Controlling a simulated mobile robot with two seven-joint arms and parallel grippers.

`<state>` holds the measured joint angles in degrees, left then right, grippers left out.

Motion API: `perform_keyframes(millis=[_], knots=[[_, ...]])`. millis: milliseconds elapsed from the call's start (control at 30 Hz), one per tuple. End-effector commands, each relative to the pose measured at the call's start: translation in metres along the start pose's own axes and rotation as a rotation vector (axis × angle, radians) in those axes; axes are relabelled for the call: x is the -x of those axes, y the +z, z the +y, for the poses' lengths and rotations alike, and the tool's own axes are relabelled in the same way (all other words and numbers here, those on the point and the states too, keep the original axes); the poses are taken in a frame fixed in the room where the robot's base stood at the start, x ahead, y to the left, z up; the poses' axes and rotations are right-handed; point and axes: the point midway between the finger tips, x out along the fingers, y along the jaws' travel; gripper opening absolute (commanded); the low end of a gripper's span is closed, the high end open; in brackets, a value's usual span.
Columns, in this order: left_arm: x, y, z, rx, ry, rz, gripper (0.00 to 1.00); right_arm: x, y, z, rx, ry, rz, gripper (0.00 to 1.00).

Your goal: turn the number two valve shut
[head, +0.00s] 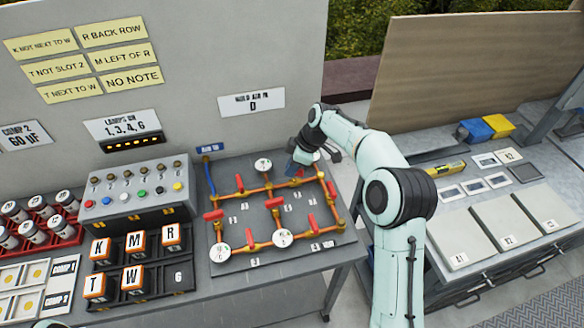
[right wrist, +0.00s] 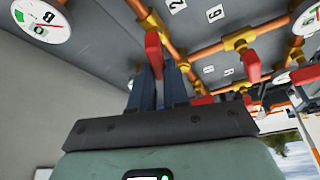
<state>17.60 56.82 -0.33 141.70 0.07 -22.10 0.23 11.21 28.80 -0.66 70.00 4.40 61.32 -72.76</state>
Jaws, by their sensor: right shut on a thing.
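The pipe board (head: 228,180) carries copper-orange pipes, several red valve handles and round white gauges. My right gripper (head: 297,163) reaches its back right part from above; the arm hides some of the pipes there. In the right wrist view the two dark fingers (right wrist: 158,88) are shut on a red valve handle (right wrist: 153,48), which points along them. A tag reading 2 (right wrist: 177,5) lies close to this handle, and a tag reading 6 (right wrist: 215,13) is further right beside another red handle (right wrist: 252,66). My left gripper is not in view.
A switch box (head: 137,195) and a rack of lettered blocks (head: 145,285) stand left of the board. A white gauge (head: 263,165) is close to the gripper's left. Beyond my arm, the right bench (head: 470,205) holds flat panels.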

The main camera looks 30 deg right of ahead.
Motion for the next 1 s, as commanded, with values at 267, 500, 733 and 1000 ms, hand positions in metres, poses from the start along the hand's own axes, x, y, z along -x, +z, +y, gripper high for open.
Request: perform_keyframes(millis=[267, 500, 733, 1000], knots=[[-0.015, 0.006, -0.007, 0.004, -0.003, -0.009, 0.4, -0.001, 0.001, 0.001, -0.224, 0.096, 0.0, 0.0], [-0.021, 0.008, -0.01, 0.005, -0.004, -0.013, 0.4, 0.0, 0.001, 0.003, -0.434, 0.184, 0.0, 0.0], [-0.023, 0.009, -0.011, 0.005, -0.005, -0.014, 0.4, 0.001, 0.001, 0.005, -0.631, 0.266, -0.001, 0.0], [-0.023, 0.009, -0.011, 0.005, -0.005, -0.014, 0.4, 0.002, 0.003, 0.006, -0.83, 0.348, -0.001, 0.0]])
